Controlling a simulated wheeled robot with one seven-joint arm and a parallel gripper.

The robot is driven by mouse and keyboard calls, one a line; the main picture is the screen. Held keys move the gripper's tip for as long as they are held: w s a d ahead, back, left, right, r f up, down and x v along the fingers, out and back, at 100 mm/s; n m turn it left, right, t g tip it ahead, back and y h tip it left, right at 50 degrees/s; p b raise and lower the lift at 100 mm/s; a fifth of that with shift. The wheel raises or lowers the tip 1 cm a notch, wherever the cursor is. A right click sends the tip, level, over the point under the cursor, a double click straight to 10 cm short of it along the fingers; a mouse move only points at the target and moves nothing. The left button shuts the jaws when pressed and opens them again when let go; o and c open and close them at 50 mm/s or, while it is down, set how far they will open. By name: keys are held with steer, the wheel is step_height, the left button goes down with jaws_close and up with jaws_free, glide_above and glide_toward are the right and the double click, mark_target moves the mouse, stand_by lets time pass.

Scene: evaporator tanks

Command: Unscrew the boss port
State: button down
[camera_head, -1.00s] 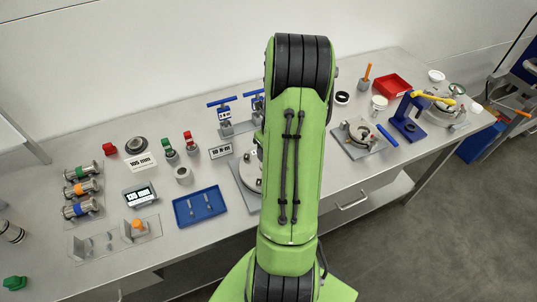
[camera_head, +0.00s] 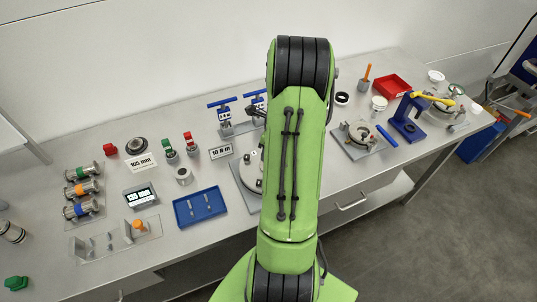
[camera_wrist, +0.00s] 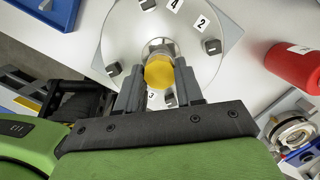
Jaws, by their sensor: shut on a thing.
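The boss port (camera_wrist: 160,72) shows in the wrist view as a round yellow cap on a metal neck. It is at the middle of a round grey flange plate (camera_wrist: 118,38) with dark bolt blocks and number labels around it. My gripper (camera_wrist: 160,80) is shut on the yellow cap, one finger on each side. In the head view my green arm hides the gripper and the cap. Only the left part of the flange plate (camera_head: 246,172) shows beside the arm there.
A blue tray (camera_head: 201,207) lies left of the flange plate. Two blue T-handled fixtures (camera_head: 225,112) stand behind it. A red cylinder (camera_wrist: 293,66) is close on the right in the wrist view. Another clamp plate (camera_head: 358,137) stands right of my arm.

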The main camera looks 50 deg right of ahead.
steer(key=n, duration=0.3)
steer(key=shift+d+y, duration=0.1)
steer(key=shift+y, duration=0.2)
steer(key=shift+n, duration=1.1)
steer(key=shift+w+n+g+y+p, duration=0.1)
steer(key=shift+n+g+y+p, duration=0.25)
steer(key=shift+n, duration=0.85)
steer(key=n, duration=0.2)
steer(key=shift+n, duration=0.3)
steer(key=shift+n+g, duration=0.35)
steer(key=shift+n, duration=0.45)
steer(key=n, duration=0.3)
steer(key=shift+w, duration=0.1)
steer(key=shift+n+g, duration=0.3)
